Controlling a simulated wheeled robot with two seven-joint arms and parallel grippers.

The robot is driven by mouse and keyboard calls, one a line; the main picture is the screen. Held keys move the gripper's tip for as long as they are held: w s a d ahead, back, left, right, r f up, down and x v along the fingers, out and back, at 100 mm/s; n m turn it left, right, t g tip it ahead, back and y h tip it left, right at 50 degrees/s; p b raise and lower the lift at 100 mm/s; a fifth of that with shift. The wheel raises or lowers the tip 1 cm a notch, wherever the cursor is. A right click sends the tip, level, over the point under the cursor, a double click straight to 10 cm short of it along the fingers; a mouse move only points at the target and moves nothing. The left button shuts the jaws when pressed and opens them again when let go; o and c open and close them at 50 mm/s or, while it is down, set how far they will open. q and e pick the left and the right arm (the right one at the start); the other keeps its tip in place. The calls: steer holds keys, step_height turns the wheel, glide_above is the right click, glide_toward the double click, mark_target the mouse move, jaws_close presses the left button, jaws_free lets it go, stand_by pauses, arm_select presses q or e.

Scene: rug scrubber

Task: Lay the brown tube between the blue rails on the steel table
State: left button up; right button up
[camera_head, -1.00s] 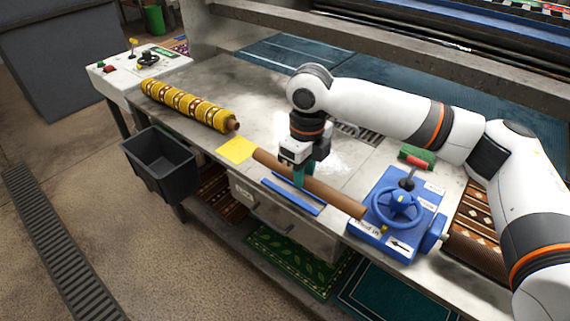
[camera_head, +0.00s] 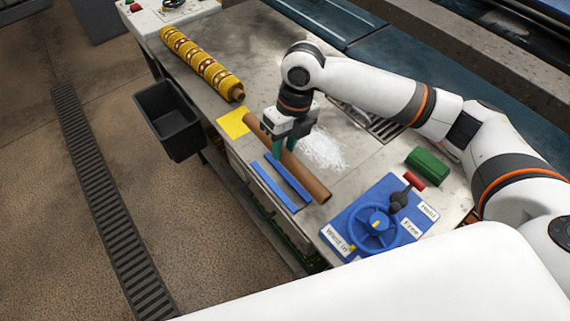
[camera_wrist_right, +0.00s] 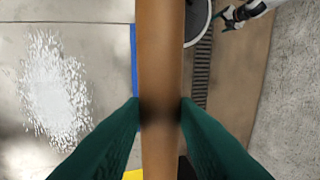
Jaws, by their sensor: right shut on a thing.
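The brown tube (camera_head: 307,176) is in my right gripper (camera_head: 284,150), whose teal fingers are shut around it. In the right wrist view the tube (camera_wrist_right: 160,50) runs from top to bottom between the fingers (camera_wrist_right: 160,112). The two blue rails (camera_head: 269,187) are on the steel table (camera_head: 225,55), parallel to the tube and just left of it in the head view. In the wrist view a strip of blue rail (camera_wrist_right: 134,60) shows along the tube's left edge; the rest is hidden. The tube's height cannot be told exactly. My left gripper (camera_wrist_right: 230,18) shows small in the wrist view.
A blue wheel control box (camera_head: 375,222) stands near the tube's near end, with a green block (camera_head: 427,166) behind. A yellow pad (camera_head: 233,123) and yellow patterned roller (camera_head: 203,66) lie at the far end. White powder (camera_head: 322,150) lies right. A black bin (camera_head: 168,120) hangs left.

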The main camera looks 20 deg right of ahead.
steer(key=p+x, duration=0.1)
steer(key=x, duration=0.4)
steer(key=shift+w+a+f, duration=0.15)
steer(key=shift+a+f, duration=0.05)
steer(key=shift+f, duration=0.3)
steer(key=f, duration=0.3)
steer(key=shift+d+p, duration=0.25)
steer(key=shift+p, duration=0.1)
steer(key=shift+f, duration=0.45)
steer(key=o, duration=0.7)
arm_select(q)
steer(key=a, duration=0.1)
steer(key=a+r, duration=0.1)
steer(key=a, duration=0.1)
steer(key=shift+r, duration=0.3)
arm_select(e)
steer(key=shift+o, duration=0.2)
